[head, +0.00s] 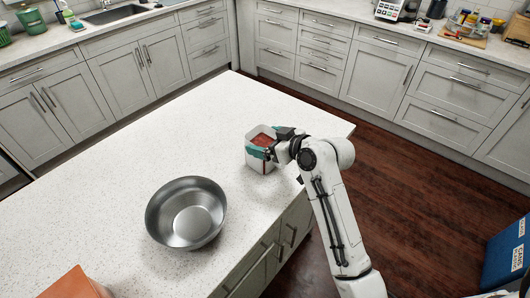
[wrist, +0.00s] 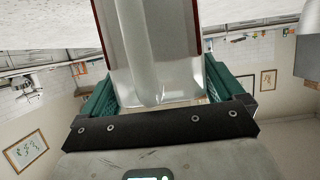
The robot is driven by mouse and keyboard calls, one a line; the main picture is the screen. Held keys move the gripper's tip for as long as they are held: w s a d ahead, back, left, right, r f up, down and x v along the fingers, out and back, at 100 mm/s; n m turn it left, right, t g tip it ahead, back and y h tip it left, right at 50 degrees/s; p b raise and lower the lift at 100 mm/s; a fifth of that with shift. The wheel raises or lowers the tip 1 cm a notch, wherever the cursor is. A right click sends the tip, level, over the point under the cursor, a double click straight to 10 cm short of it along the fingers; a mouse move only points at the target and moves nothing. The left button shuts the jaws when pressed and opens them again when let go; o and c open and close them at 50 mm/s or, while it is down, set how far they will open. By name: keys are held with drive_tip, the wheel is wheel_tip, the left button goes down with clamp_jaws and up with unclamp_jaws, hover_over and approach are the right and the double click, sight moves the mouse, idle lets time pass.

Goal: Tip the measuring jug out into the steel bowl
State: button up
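The measuring jug (head: 259,158) is a pale, squarish container with red contents near its top. It is upright at the right part of the island; I cannot tell whether it touches the counter. My gripper (head: 262,148) reaches it from the right, with a teal finger along its near side. In the wrist view, the jug (wrist: 150,50) fills the space between the two teal fingers, which appear to press on its sides. The steel bowl (head: 187,212) stands on the counter to the left and nearer, apart from the jug. The bowl looks empty.
The speckled white island top (head: 150,150) is mostly clear between and around the bowl and jug. An orange object (head: 75,285) sits at the near left edge. A blue box (head: 507,255) is at the lower right. Counters with cabinets line the back.

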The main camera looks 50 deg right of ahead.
drive_tip(key=c, duration=0.9)
drive_tip(key=shift+c, duration=0.5)
drive_tip(key=shift+r, duration=0.2)
